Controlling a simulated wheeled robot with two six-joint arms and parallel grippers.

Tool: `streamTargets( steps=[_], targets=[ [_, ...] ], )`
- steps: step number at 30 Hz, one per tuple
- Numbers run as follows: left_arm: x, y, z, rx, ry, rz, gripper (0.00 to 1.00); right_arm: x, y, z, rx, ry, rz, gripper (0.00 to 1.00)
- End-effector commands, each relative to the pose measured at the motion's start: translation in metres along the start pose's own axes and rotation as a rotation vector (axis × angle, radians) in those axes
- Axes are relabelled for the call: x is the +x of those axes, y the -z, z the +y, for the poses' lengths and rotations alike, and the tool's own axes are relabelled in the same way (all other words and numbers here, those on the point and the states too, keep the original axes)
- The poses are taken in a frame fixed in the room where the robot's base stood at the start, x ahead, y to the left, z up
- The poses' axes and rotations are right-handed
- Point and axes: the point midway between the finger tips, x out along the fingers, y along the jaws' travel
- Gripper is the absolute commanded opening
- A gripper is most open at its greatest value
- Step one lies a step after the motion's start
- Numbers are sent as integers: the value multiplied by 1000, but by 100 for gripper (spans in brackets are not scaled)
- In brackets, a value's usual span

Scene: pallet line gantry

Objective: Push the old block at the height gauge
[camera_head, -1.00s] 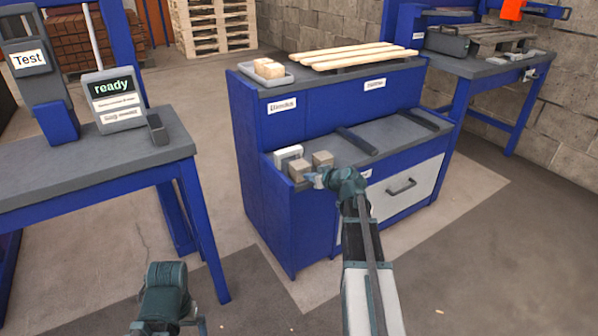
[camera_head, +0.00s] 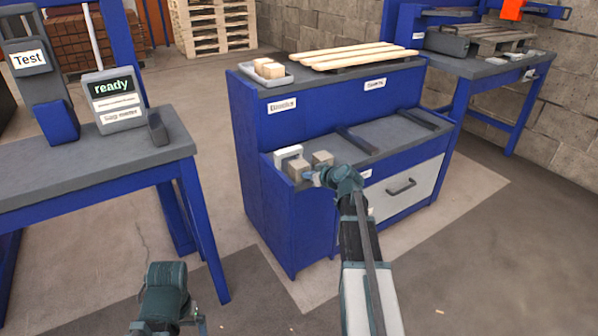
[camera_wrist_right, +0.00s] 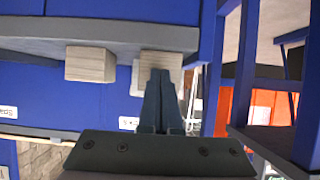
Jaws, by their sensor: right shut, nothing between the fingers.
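A white arch-shaped height gauge (camera_head: 288,154) stands at the left end of the lower grey shelf. A grey-brown block (camera_head: 299,170) sits right in front of it, and a second similar block (camera_head: 322,158) stands to its right. I cannot tell by looks which is the old one. My right gripper (camera_head: 313,179) is shut and empty, at the near side of the first block. In the right wrist view its fingertips (camera_wrist_right: 160,74) overlap that block (camera_wrist_right: 174,62); contact is unclear. The second block (camera_wrist_right: 90,64) is clear of the fingers. My left gripper (camera_head: 190,325) is low at the bottom edge, its fingers barely visible.
The lower shelf (camera_head: 390,134) carries dark bars to the right of the blocks. A tray (camera_head: 279,80) of wooden blocks and light planks (camera_head: 350,55) lie on the upper top. A grey bench (camera_head: 70,180) with a "ready" display (camera_head: 114,100) stands at left.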

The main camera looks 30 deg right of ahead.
Motion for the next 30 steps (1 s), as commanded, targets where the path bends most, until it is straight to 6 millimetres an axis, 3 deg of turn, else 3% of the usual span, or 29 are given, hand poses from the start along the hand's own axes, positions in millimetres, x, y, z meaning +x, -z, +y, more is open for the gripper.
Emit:
streamTargets(
  steps=[30],
  targets=[
    [0,0,0,0,0,0,100,22,12,0,0,1,0,0]
  ],
)
